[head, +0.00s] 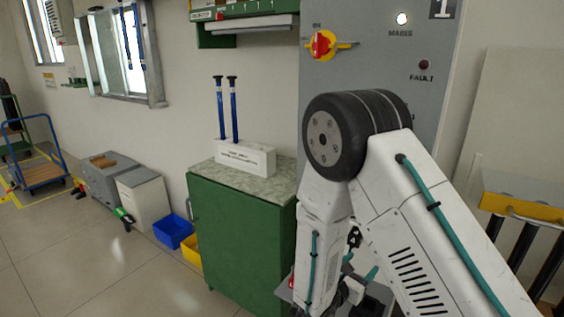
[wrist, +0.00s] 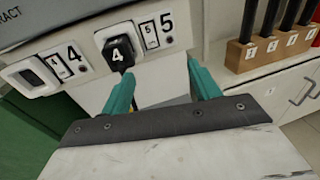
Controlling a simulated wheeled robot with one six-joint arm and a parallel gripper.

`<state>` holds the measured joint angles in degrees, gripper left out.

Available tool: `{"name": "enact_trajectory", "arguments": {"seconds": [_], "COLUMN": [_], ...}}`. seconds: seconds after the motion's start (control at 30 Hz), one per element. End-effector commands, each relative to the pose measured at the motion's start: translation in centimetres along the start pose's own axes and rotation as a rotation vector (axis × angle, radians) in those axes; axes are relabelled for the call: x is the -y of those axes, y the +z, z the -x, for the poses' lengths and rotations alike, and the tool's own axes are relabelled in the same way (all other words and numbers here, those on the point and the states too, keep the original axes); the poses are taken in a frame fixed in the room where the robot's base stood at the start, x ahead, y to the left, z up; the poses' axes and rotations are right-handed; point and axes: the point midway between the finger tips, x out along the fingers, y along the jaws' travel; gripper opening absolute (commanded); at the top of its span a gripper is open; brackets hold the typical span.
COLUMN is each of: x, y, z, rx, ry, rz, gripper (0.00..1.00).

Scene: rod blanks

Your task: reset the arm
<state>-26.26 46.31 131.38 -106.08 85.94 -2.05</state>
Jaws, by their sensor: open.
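My arm (head: 405,215) is bent, with its dark joint high in front of the grey cabinet and its forearm hanging down. My gripper (wrist: 160,68) shows in the wrist view with two teal fingers spread wide apart. Nothing is held between them. A black piece marked 4 (wrist: 119,53) sits in the white-framed slot beside the number 5, just beyond the left finger; I cannot tell whether they touch. In the head view the gripper is mostly hidden behind my arm at the bottom.
A white-framed slot (wrist: 33,76) is beside the number 4. Dark rods stand in a numbered wooden block (wrist: 268,52) at right. The grey cabinet (head: 380,75) is close behind my arm. A green cupboard (head: 240,240) carries a white block (head: 245,158) with two blue rods.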

Motion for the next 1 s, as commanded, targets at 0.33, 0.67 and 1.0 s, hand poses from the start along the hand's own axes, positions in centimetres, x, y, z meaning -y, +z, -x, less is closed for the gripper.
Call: {"name": "enact_trajectory", "arguments": {"seconds": [0.33, 0.67, 1.0], "x": [12.3, 20.3, 22.3], "y": [7.5, 13.0, 17.5], "z": [2.3, 9.5, 16.9], "rx": [-0.11, -0.301, -0.566], "ry": [-0.633, -1.185, -1.551], "rz": [-0.33, -0.817, -1.343], "gripper": [0.61, 0.61, 0.61]}}
